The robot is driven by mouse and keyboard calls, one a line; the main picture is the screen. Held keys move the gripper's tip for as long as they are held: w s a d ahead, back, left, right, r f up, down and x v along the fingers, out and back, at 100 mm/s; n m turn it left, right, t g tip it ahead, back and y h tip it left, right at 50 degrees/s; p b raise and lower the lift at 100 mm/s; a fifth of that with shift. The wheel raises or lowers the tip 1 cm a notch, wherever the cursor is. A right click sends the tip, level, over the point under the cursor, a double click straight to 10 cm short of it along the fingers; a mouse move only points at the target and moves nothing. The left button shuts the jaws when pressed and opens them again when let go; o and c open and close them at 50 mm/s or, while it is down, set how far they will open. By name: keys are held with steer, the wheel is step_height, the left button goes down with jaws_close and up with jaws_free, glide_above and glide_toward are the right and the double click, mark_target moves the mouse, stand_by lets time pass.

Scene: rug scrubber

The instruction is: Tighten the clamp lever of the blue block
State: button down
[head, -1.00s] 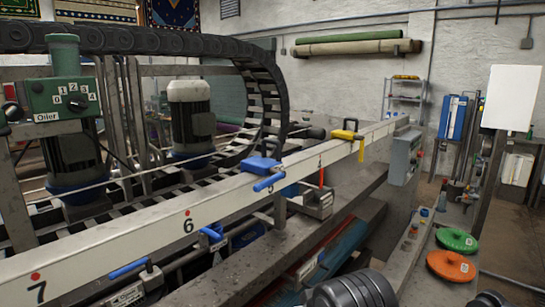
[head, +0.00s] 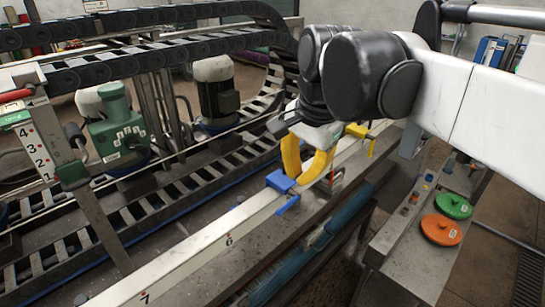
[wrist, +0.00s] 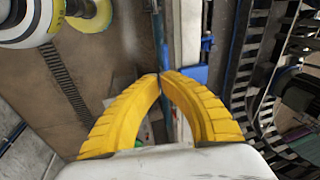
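The blue block (head: 278,181) sits on the pale numbered rail, beyond the 6 mark. Its blue clamp lever (head: 288,206) sticks out on the near side, pointing toward the lower left. My gripper (head: 300,180) comes down from the upper right, its yellow fingers just behind and beside the block. I cannot tell whether they touch it. In the wrist view the gripper (wrist: 161,76) has its fingertips almost together, with no held thing visible between them. The blue block (wrist: 189,75) shows there past the right finger, partly hidden by it.
The rail (head: 195,259) runs diagonally across the view. A yellow block (head: 357,130) sits farther along it, behind my gripper. A green motor unit (head: 118,132) and a cable chain (head: 170,18) stand to the left. Green (head: 453,204) and orange (head: 440,229) discs lie at right.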

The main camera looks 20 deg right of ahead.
mark_target(289, 205)
steer(key=r, duration=0.2)
steer(key=r+p, duration=0.1)
steer(key=shift+w+m, duration=0.25)
steer(key=shift+m, duration=0.15)
steer(key=shift+f, duration=0.1)
steer(key=p+x, duration=0.1)
steer(key=x, duration=1.3)
steer(key=shift+s+p, duration=0.1)
steer(key=shift+p, duration=0.2)
steer(key=shift+s+a+f+t+h+b, duration=0.15)
steer(key=shift+f+t+h+b, duration=0.3)
steer(key=shift+h+b, duration=0.3)
steer(key=f+t+h+b, duration=0.1)
steer(key=t+h+b, duration=0.1)
steer(key=h+b, duration=0.2)
steer(key=d+f+n+t+h+b, duration=0.1)
steer(key=f+t+h+b, duration=0.1)
steer(key=b, duration=0.7)
steer(key=w+d+f+n+t+h+b, duration=0.1)
steer(key=f+t+h+b, duration=0.1)
steer(key=h+b, duration=0.4)
steer(key=shift+w+f+t+b, duration=0.15)
steer(key=shift+f+t+b, duration=0.05)
steer(key=shift+t+b, duration=0.55)
steer(key=shift+d, duration=0.15)
